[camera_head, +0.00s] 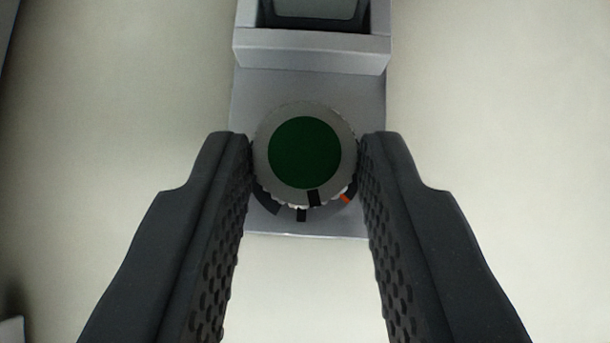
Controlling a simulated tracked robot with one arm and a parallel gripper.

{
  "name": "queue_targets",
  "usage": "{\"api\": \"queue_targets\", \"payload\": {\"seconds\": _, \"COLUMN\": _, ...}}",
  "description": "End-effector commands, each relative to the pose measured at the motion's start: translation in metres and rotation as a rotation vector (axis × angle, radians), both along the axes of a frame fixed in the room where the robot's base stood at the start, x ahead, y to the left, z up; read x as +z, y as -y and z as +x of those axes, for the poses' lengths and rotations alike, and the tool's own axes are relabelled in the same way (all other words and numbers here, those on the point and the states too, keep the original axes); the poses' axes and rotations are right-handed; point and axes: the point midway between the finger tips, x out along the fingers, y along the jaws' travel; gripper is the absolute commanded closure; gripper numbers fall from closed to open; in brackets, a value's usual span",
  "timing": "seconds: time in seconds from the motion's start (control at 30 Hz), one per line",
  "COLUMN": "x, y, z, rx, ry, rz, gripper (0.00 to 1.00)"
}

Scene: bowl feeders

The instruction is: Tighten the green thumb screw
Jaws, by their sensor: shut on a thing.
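The green thumb screw (305,152) is a round grey knurled knob with a dark green disc on top. A black mark sits on its rim at the bottom, slightly right of centre. It stands on a grey plate (251,95). Below the knob a dark scale ring (268,201) shows partly, with a black tick and an orange tick to the right of the knob's mark. My gripper (306,150) has one finger on each side of the knob, and the fingertips press against its left and right edges. The knob hides most of the ring.
A raised grey ledge (311,50) crosses the plate behind the knob, with a dark-framed part (313,10) beyond it, cut off by the top edge. A grey object (11,331) shows at the lower left corner.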

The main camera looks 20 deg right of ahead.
Motion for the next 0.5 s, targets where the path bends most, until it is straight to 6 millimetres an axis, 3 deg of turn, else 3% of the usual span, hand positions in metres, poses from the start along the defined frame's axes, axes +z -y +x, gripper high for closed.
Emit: {"api": "queue_targets", "payload": {"seconds": 0.5, "x": 0.0023, "y": -0.0035, "z": 0.0023, "rx": -0.091, "ry": 0.005, "rz": -0.001, "gripper": 0.94}}
